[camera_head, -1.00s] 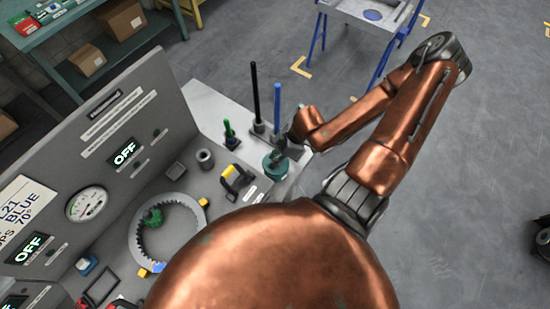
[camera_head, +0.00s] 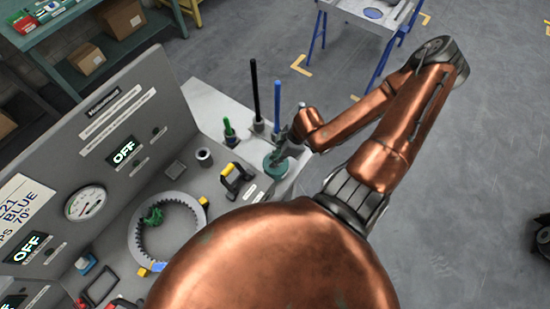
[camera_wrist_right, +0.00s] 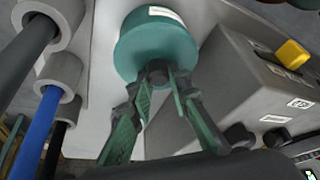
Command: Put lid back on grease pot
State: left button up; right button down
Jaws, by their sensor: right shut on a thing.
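The teal grease pot (camera_head: 274,170) stands near the right edge of the bench in the head view. In the right wrist view it is a round teal body (camera_wrist_right: 150,35) with a white label. A dark knob (camera_wrist_right: 157,70) on the teal top sits between the fingertips of my right gripper (camera_wrist_right: 160,80). The gripper is shut on this knob; it also shows above the pot in the head view (camera_head: 283,155). Lid and pot look the same colour, and I cannot tell whether the lid is fully seated. My left gripper is not in view.
Black (camera_head: 255,90) and blue (camera_head: 277,108) rods stand upright in holders close behind the pot. A grey block with a yellow-and-black handle (camera_head: 236,178) is to its left. A toothed ring (camera_head: 140,235) lies farther left, below the upright panel (camera_head: 120,130).

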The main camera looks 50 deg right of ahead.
jog(key=shift+f, duration=0.25)
dwell(0.5)
jog(key=c, duration=1.7)
grip_release()
jog(key=shift+v, duration=5.95)
